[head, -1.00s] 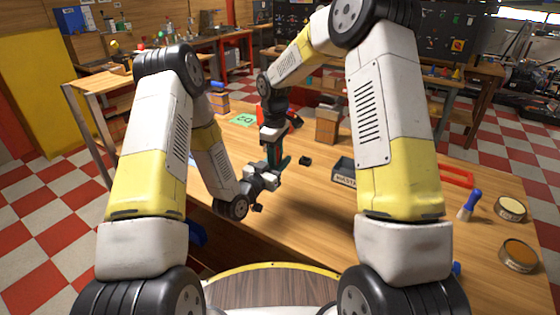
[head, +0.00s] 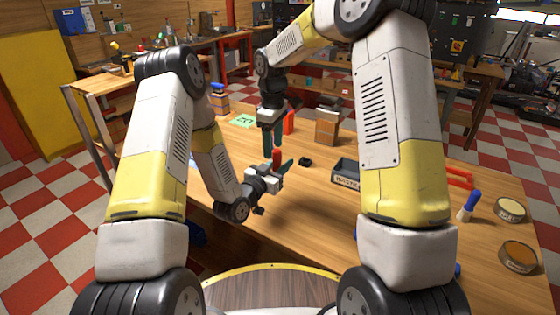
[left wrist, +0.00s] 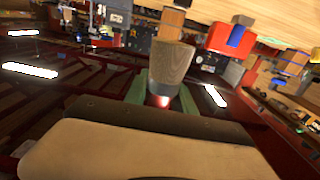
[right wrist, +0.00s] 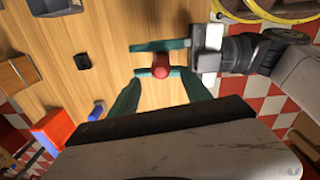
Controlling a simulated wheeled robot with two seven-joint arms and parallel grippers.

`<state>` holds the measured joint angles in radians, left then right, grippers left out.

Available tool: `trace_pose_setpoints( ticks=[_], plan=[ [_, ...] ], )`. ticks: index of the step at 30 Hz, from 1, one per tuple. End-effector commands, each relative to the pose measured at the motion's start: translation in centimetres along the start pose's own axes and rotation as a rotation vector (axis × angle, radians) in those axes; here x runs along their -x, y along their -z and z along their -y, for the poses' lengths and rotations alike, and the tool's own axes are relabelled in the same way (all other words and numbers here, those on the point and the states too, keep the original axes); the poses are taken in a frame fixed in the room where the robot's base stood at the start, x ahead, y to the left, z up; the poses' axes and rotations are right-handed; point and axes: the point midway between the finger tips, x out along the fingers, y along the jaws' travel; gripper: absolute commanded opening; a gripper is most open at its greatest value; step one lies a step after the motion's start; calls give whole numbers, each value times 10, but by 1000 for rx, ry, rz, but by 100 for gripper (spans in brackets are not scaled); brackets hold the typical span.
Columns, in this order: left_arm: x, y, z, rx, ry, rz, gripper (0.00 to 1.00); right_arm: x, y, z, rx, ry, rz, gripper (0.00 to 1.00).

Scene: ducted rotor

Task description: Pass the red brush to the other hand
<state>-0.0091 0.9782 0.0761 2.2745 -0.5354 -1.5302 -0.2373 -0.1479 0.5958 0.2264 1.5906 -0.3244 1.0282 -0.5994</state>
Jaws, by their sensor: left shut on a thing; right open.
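The red brush (head: 277,156) is held between the fingers of my left gripper (head: 280,166), above the bench. In the right wrist view its round red end (right wrist: 160,66) shows between the left gripper's green fingers. In the left wrist view a grey-brown brush part (left wrist: 172,66) extends from between the fingers, with a bit of red at its base. My right gripper (head: 272,149) is just above the brush and points down. Its fingers are apart and empty in the right wrist view (right wrist: 160,92), with the brush end beyond their tips.
Behind and right are a red box (head: 289,122), a wooden block (head: 327,128), a small black piece (head: 305,161) and a dark labelled tray (head: 345,172). A blue-handled brush (head: 470,204) and round tins (head: 510,209) are at right.

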Motion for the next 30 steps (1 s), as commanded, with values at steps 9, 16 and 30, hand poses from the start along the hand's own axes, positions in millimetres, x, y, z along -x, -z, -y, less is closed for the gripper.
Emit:
trace_pose_setpoints(
  ticks=[9, 16, 30],
  plan=[
    [-1, 3, 5, -5, 9, -9, 0, 52, -2, 1, -3, 9, 10, 56],
    [-1, 4, 6, -6, 11, -10, 0, 75, -15, 6, -39, -6, 0, 56],
    [-1, 4, 6, -6, 12, -11, 0, 172, -146, 91, -528, -140, -233, 56]
  ],
)
